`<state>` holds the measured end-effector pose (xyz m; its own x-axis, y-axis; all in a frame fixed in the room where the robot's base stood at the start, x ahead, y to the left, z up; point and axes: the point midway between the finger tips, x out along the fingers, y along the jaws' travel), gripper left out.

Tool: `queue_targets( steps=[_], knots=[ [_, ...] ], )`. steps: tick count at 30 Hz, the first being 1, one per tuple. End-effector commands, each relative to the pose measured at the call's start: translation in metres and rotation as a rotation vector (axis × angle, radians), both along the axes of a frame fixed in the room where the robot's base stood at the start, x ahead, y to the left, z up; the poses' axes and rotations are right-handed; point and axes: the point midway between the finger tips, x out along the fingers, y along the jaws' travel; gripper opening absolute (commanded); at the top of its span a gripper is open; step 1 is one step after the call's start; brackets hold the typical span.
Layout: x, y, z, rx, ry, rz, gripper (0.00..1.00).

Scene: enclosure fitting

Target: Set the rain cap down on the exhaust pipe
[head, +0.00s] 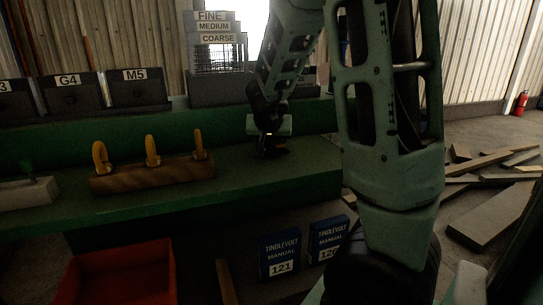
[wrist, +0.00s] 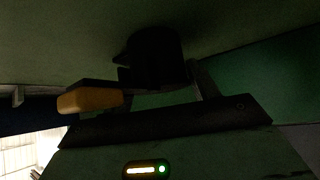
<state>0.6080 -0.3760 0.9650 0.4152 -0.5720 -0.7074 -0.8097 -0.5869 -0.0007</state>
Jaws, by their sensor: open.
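My gripper (head: 269,136) is low over the green bench in the head view, with its jaws open. In the wrist view a dark round piece (wrist: 156,58) stands against the green surface, between or just beyond the fingers. No separate pipe can be made out.
A wooden block with yellow hooks (head: 152,173) lies on the bench (head: 235,190) left of the gripper. Labelled bins (head: 138,90) and a stack of trays (head: 216,60) stand behind. Below are a red crate (head: 120,272) and blue manuals (head: 281,256). Planks (head: 490,210) lie on the right floor.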

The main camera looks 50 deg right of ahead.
Motion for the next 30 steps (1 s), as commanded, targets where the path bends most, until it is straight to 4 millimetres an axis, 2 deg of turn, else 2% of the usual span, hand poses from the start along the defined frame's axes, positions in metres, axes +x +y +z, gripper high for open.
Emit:
queue_targets(
  steps=[1, 2, 9, 10, 12, 14, 24, 30],
  knots=[
    [0.003, -0.005, -0.01, -0.001, 0.0, -0.002, 0.59],
    [0.004, -0.006, -0.011, -0.001, -0.001, -0.001, 0.59],
    [0.006, -0.008, -0.01, 0.0, 0.001, 0.001, 0.59],
    [0.006, -0.008, -0.01, 0.0, 0.001, 0.001, 0.57],
    [0.006, -0.008, -0.01, 0.0, 0.001, 0.001, 0.37],
    [0.006, -0.008, -0.01, 0.0, 0.001, 0.001, 0.23],
    [0.006, -0.008, -0.008, -0.001, -0.001, 0.001, 0.23],
    [0.006, -0.008, 0.005, -0.002, -0.001, 0.001, 0.23]
  ],
)
